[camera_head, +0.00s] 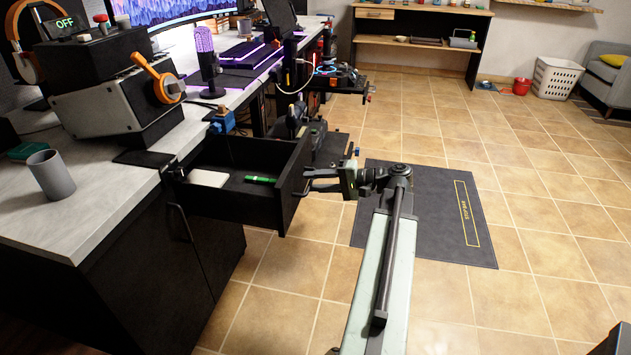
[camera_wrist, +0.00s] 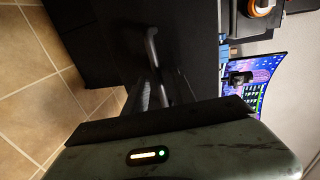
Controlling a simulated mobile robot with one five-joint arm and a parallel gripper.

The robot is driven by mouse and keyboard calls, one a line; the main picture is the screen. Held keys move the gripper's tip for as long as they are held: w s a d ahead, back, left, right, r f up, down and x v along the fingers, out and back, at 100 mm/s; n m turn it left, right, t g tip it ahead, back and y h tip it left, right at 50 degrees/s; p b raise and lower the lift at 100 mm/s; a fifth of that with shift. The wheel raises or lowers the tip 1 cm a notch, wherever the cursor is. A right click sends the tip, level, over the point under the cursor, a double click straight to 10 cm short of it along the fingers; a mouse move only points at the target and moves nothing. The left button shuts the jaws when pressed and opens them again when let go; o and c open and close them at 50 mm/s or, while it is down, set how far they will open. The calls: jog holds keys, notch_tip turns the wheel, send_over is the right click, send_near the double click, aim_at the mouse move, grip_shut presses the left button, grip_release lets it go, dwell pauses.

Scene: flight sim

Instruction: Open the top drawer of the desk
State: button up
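The desk (camera_head: 110,205) has a pale worktop and dark cabinets. Its top drawer (camera_head: 285,200) is pulled well out, with its inside showing. A white flat item (camera_head: 208,178) and a green item (camera_head: 260,180) lie in it. My gripper (camera_head: 312,181) is at the outer face of the drawer front, right at its handle. In the wrist view a dark bar-like handle (camera_wrist: 152,48) runs down toward the gripper body. The fingertips are mostly hidden there, and I cannot tell whether they grip the handle or only sit beside it.
A dark mat (camera_head: 430,210) lies on the tiled floor right of the drawer. A grey cup (camera_head: 50,174), a boxy device (camera_head: 120,95) and a microphone (camera_head: 205,55) stand on the worktop. Open floor lies to the right. A laundry basket (camera_head: 556,78) stands far back.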

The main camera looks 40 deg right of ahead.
jog(key=p+v, duration=0.1)
jog(key=v, duration=0.6)
jog(key=shift+s+d+p, duration=0.2)
jog(key=shift+s+p, duration=0.1)
jog(key=shift+s, duration=0.05)
